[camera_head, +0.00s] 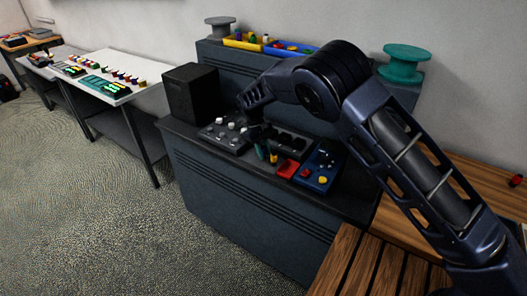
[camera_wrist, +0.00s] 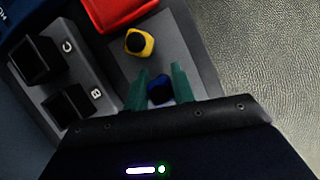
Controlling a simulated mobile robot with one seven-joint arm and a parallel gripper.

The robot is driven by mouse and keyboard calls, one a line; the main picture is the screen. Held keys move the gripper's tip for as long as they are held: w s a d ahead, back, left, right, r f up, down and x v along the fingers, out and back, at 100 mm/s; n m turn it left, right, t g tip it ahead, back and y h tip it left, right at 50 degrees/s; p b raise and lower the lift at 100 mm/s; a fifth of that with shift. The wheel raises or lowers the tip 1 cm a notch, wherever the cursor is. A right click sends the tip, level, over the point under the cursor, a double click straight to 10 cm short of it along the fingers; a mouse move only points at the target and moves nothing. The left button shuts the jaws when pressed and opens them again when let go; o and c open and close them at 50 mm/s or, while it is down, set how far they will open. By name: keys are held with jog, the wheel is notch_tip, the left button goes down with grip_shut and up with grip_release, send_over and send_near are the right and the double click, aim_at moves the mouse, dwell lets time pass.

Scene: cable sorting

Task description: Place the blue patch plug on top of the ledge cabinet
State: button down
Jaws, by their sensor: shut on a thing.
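The blue patch plug (camera_wrist: 159,90) shows between the two teal fingers of my gripper (camera_wrist: 160,86) in the wrist view. The gripper is shut on it. In the head view my gripper (camera_head: 264,150) is over the front level of the dark cabinet (camera_head: 240,190), and the blue plug cannot be made out there. The cabinet has a low front top and a raised back ledge (camera_head: 213,50). In the wrist view the plug is beside a yellow and black plug (camera_wrist: 139,42). How high the blue plug is above the surface is unclear.
A grey panel with black sockets marked C and B (camera_wrist: 65,75) is left of the fingers. A black box (camera_head: 191,94), a red tray (camera_head: 288,169) and a blue panel (camera_head: 318,172) occupy the front level. Yellow (camera_head: 243,43) and blue bins, a grey spool (camera_head: 220,27) and a teal spool (camera_head: 403,63) stand at the back.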

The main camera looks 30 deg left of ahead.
jog(key=shift+f, duration=0.5)
jog(key=c, duration=1.1)
grip_release()
jog(key=v, duration=1.1)
